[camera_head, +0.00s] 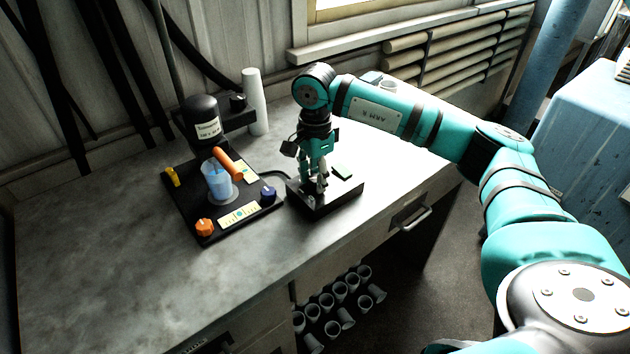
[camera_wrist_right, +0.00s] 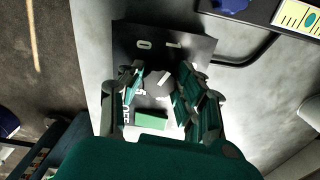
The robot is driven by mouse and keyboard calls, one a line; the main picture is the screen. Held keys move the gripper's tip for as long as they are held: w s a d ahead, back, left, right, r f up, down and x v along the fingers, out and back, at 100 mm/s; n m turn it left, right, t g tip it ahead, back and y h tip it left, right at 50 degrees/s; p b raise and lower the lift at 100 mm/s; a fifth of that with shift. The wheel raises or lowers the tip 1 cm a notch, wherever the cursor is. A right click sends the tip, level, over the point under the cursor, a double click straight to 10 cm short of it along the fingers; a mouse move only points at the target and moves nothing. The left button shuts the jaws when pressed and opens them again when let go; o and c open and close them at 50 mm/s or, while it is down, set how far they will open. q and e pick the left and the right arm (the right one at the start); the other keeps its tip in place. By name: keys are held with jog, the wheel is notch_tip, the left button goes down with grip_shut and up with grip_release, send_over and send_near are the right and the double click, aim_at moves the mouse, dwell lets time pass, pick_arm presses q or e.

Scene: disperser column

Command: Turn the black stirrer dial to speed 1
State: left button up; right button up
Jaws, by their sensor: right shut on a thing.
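The black stirrer dial (camera_wrist_right: 158,88) sits on a small black control box (camera_head: 342,198), with a white mark on its top. In the right wrist view the mark slants toward the upper right. The numerals 0 and 1 are printed on the box (camera_wrist_right: 120,32) beyond the dial, and a green panel lies on the near side. My right gripper (camera_head: 319,187) points down over the box. Its fingers (camera_wrist_right: 160,92) are shut on the dial from both sides, partly hiding it. My left gripper is in neither view.
Left of the box stands the disperser (camera_head: 205,120) on a black base with a blue cup (camera_head: 216,183), an orange knob (camera_head: 204,228) and a blue knob (camera_head: 267,194). A white cylinder (camera_head: 254,102) stands behind. The table's (camera_head: 110,255) left side is clear.

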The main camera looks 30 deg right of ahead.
jog(key=shift+n+b, duration=0.35)
jog(key=shift+n, duration=0.55)
jog(key=shift+r, duration=0.1)
jog(key=o, duration=1.1)
jog(key=shift+o, duration=0.2)
notch_tip(320, 180, up, 12)
